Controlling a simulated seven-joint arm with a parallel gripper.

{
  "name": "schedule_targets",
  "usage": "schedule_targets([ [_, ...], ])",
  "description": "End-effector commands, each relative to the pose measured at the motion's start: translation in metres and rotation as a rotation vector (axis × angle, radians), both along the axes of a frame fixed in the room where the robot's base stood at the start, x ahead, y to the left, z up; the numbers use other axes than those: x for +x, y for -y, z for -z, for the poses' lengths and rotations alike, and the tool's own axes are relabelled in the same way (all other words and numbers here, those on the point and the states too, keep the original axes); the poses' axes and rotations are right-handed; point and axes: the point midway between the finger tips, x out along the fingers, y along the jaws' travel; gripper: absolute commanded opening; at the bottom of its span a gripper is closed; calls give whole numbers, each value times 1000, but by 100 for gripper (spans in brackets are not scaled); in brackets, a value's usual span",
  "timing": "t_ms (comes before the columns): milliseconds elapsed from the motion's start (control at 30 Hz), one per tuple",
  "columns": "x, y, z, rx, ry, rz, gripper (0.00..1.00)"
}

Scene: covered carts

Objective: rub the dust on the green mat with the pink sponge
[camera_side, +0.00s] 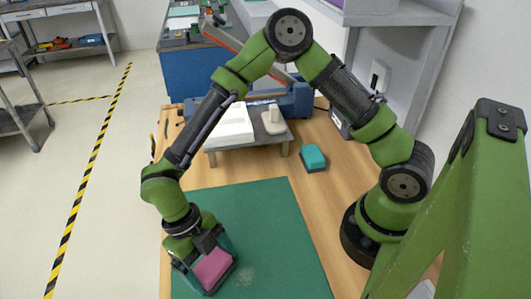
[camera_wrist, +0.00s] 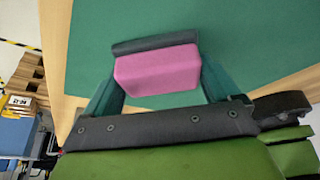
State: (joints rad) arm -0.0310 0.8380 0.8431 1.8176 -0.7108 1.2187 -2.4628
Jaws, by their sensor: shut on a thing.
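The pink sponge (camera_side: 213,269) is between the fingers of my gripper (camera_side: 205,271), low over the green mat near its left edge. The sponge also fills the space between the fingers in the wrist view (camera_wrist: 158,72), with a dark strip along its far side. My gripper (camera_wrist: 158,90) is shut on it. The green mat (camera_side: 262,211) lies flat on the wooden table. A faint pale patch of dust (camera_side: 247,275) shows on the mat just right of the sponge. I cannot tell whether the sponge touches the mat.
A teal block (camera_side: 313,157) lies on the table beyond the mat. A low grey stand (camera_side: 248,147) behind the mat carries a white stack (camera_side: 232,124) and a pale object (camera_side: 273,120). The right part of the mat is clear.

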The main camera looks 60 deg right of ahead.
Motion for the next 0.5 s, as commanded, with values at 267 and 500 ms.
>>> schedule_targets([
  [267, -19, 13, 0, -2, -3, -1, 61],
  [500, -35, 28, 0, -3, -4, 1, 61],
])
